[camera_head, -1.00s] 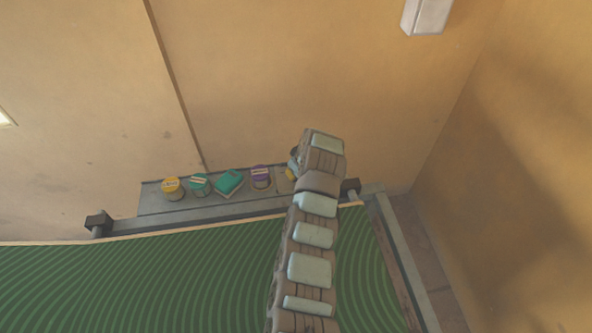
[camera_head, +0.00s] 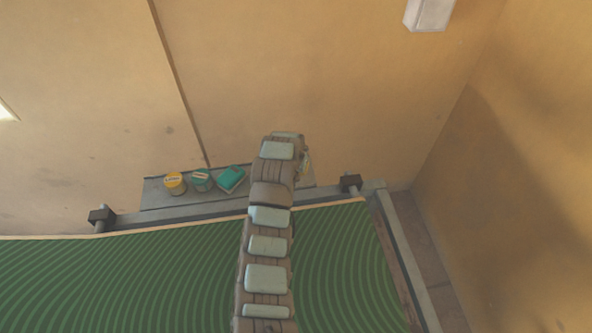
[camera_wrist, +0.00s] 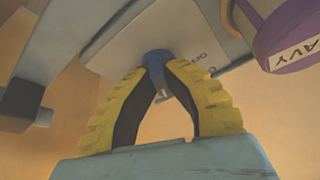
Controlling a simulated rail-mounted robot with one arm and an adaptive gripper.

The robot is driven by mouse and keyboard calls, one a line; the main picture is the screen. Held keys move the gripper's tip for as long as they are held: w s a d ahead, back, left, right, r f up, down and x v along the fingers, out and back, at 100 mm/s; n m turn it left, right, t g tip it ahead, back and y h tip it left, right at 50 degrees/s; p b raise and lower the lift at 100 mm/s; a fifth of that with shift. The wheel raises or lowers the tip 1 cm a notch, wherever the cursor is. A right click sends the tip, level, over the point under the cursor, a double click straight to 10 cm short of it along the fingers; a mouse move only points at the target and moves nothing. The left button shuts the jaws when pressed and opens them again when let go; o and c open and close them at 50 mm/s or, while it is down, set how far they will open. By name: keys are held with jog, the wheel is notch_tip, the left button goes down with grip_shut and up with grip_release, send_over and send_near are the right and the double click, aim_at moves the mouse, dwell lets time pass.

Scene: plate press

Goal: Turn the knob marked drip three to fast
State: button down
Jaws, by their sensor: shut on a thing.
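In the wrist view my gripper (camera_wrist: 160,72), with ribbed yellow fingers, is shut on a small blue knob (camera_wrist: 156,57) at its fingertips. The knob sits on a pale grey plate (camera_wrist: 115,50) that carries small dark markings to the right of the knob. They are too small and tilted to read, so I cannot tell which knob this is or its setting. In the head view my arm hides the knob and nearly all of the gripper.
A purple-banded pot (camera_wrist: 290,38), its label partly reading "AVY", stands close right of my gripper. In the head view a grey shelf (camera_head: 153,197) along the wall bears a yellow pot (camera_head: 175,184), a teal pot (camera_head: 201,180) and a teal box (camera_head: 231,179). A green ridged surface (camera_head: 120,275) lies in front.

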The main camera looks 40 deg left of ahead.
jog(key=m+b, duration=0.1)
jog(key=m+h+b, duration=0.1)
jog(key=m, duration=0.1)
jog(key=shift+a+f+m+b, duration=0.2)
jog(key=shift+m+b, duration=0.1)
jog(key=shift+b, duration=0.1)
jog(key=shift+m+h+b, duration=0.4)
jog(key=shift+m+b, duration=0.05)
jog(key=shift+m, duration=0.15)
jog(key=shift+r, duration=0.15)
jog(key=c, duration=1.1)
grip_release()
jog(key=v, duration=1.2)
jog(key=shift+s, duration=0.25)
